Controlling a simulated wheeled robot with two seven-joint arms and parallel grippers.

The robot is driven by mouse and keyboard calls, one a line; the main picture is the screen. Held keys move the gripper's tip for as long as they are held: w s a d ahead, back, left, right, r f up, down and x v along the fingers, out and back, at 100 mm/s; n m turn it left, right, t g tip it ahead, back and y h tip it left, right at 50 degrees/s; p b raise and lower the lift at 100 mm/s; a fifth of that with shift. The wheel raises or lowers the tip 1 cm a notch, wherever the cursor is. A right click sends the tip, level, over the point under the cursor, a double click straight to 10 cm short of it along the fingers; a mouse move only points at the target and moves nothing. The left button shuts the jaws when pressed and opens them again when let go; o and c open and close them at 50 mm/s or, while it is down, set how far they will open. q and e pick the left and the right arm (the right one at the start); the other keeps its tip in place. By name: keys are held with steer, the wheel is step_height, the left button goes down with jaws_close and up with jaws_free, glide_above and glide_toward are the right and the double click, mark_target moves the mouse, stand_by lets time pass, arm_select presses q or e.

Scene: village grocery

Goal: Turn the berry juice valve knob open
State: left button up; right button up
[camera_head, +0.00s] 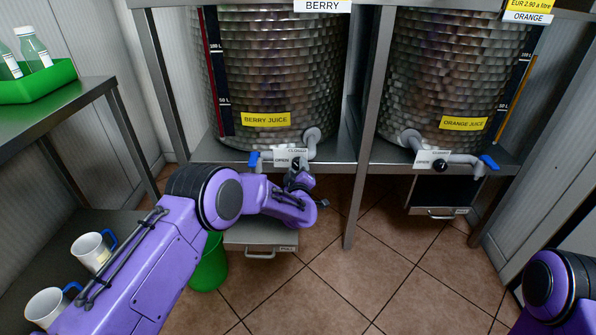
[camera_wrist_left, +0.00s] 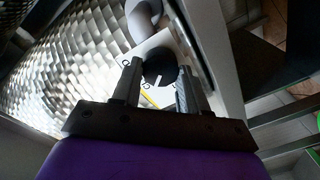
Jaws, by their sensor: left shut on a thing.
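The berry juice tank (camera_head: 283,75) stands on a metal shelf, with a yellow BERRY JUICE label. Below it, a grey pipe carries a white valve plate (camera_head: 286,156) and a black round knob (camera_head: 296,164). My left gripper (camera_head: 298,176) is at this knob, its fingers partly hidden by its own wrist. In the left wrist view the knob (camera_wrist_left: 160,66) sits between the two fingers of the gripper (camera_wrist_left: 159,71), which are shut on it. A pale pointer mark shows on the knob; the plate lettering is partly covered. My right gripper is not in view.
The orange juice tank (camera_head: 447,75) with its own valve knob (camera_head: 439,165) stands to the right, past a metal post (camera_head: 367,130). A green bucket (camera_head: 209,266) and grey pull-out tray (camera_head: 262,236) are below. White mugs (camera_head: 91,251) stand at lower left.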

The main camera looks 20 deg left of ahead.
arm_select(q)
steer(key=n+b, duration=0.1)
steer(key=n, duration=0.4)
steer(key=shift+a+f+b, duration=0.1)
steer(key=shift+f+b, duration=0.05)
steer(key=shift+b, duration=0.25)
steer(key=shift+n+h+b, duration=0.4)
steer(key=shift+n+b, duration=0.55)
steer(key=shift+n, duration=1.35)
steer(key=o, duration=1.1)
steer(key=shift+c, duration=0.2)
steer(key=p+v, duration=0.2)
steer(key=v, duration=0.8)
steer(key=shift+s+r, duration=0.2)
steer(key=shift+s, duration=0.15)
